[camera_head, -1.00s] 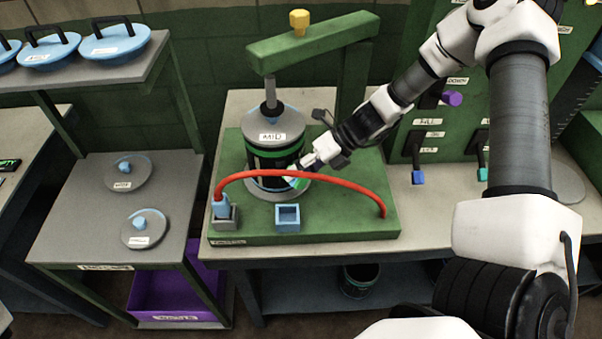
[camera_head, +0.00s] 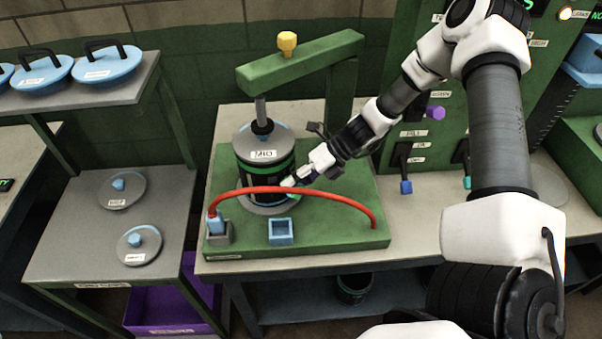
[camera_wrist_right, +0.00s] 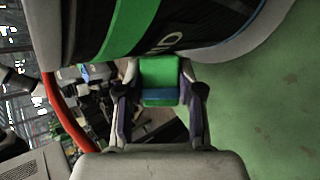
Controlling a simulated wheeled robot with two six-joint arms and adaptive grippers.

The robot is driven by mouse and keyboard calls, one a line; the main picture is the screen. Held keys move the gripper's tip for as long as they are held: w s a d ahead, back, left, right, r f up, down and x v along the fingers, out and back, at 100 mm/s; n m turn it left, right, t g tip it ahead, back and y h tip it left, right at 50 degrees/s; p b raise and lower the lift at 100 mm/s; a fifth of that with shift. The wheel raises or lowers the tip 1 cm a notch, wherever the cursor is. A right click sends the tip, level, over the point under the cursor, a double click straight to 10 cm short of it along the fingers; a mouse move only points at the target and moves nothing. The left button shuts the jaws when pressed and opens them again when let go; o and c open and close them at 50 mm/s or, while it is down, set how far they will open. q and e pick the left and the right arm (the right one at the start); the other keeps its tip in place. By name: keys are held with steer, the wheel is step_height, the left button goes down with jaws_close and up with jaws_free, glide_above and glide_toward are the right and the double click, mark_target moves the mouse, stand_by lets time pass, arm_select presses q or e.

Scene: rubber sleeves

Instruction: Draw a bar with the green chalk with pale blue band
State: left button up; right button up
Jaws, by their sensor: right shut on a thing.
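A green chalk (camera_wrist_right: 161,72) with a blue band (camera_wrist_right: 160,96) sits between the fingers of my right gripper (camera_wrist_right: 160,98) in the wrist view. In the head view this gripper (camera_head: 300,178) is at the lower right side of a black cylinder (camera_head: 262,178) with green bands and a white "MID" label. The chalk's far end points at the cylinder's side; I cannot tell whether it touches. The chalk is small and mostly hidden in the head view. No drawn bar can be made out. My left gripper is not in view.
A red hose (camera_head: 290,189) arches in front of the cylinder over the green base (camera_head: 330,238). A blue square socket (camera_head: 281,232) stands on the base. A green press arm (camera_head: 300,62) is overhead. A panel with levers (camera_head: 405,170) is at the right.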

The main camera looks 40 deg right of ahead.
steer(key=shift+a+f+b, duration=0.15)
steer(key=shift+a+b, duration=0.2)
steer(key=shift+a, duration=0.2)
steer(key=shift+s+a+r, duration=0.1)
steer(key=shift+a+r, duration=0.1)
steer(key=shift+a, duration=0.2)
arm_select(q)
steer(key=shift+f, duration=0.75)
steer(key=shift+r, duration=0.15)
arm_select(e)
steer(key=shift+s+d+r+p, duration=0.1)
steer(key=shift+s+r+p, duration=0.05)
steer(key=shift+s+p, duration=0.2)
arm_select(q)
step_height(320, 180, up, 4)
steer(key=p, duration=0.3)
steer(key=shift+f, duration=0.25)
arm_select(e)
steer(key=s, duration=0.5)
steer(key=shift+s+d, duration=0.1)
steer(key=shift+d, duration=0.25)
